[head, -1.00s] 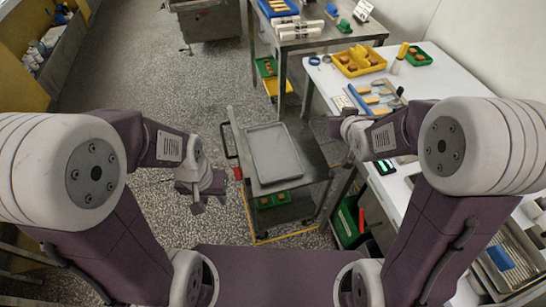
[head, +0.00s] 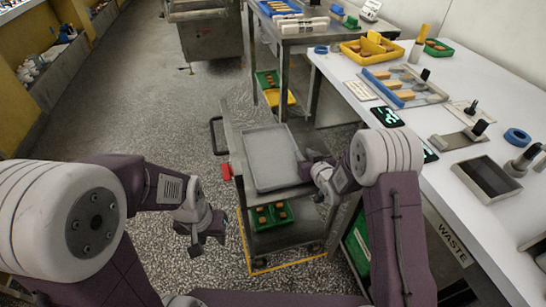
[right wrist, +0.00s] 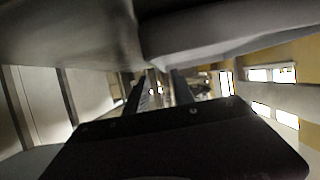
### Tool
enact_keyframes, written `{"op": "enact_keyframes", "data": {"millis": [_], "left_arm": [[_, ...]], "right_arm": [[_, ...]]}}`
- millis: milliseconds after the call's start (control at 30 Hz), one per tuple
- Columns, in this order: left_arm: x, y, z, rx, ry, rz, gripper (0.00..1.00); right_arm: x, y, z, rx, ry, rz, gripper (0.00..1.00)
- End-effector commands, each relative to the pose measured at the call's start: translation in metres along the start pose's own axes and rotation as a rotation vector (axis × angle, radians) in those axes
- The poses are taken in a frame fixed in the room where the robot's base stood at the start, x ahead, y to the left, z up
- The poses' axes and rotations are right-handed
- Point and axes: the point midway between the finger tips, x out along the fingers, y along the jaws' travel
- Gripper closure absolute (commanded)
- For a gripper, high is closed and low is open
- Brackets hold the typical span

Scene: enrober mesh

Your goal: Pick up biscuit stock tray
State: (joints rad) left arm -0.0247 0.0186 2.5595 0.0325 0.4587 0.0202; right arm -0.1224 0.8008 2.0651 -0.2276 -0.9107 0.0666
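A flat grey tray (head: 270,160) with a raised rim lies on top of the steel trolley, and it looks empty. My right gripper (head: 309,162) is at the grey tray's right edge; touching or apart I cannot tell. In the right wrist view its dark fingers (right wrist: 158,92) stand apart with a gap between them. My left gripper (head: 208,246) hangs in the air left of the trolley, prongs apart and empty.
A white worktable (head: 420,160) at right carries a yellow biscuit tray (head: 370,50), a slotted board and tools. A steel table (head: 310,36) stands behind. The speckled floor at left is clear.

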Motion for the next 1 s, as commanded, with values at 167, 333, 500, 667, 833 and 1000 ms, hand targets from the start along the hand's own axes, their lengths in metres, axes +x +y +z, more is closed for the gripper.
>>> {"op": "enact_keyframes", "data": {"millis": [167,333,500,667,833,1000], "left_arm": [[0.006,0.000,0.001,0.000,-0.001,0.000,0.64],[0.021,0.000,0.003,0.000,-0.001,0.000,0.64],[0.024,-0.001,0.003,0.000,-0.001,0.000,0.64],[0.023,-0.001,0.003,0.000,-0.001,0.000,0.64],[0.023,-0.001,0.003,0.000,-0.001,0.000,0.64],[0.023,-0.001,0.003,0.000,-0.001,0.000,0.64]], "right_arm": [[0.009,-0.001,0.003,0.000,-0.001,0.000,0.70],[0.040,-0.003,0.002,-0.002,0.001,-0.001,0.70],[0.057,-0.002,0.000,0.000,-0.002,0.000,0.70],[0.058,-0.002,-0.002,0.000,-0.002,0.000,0.70],[0.057,-0.002,-0.002,0.000,-0.002,0.000,1.00],[0.057,-0.002,-0.002,0.000,-0.002,0.000,1.00]]}}
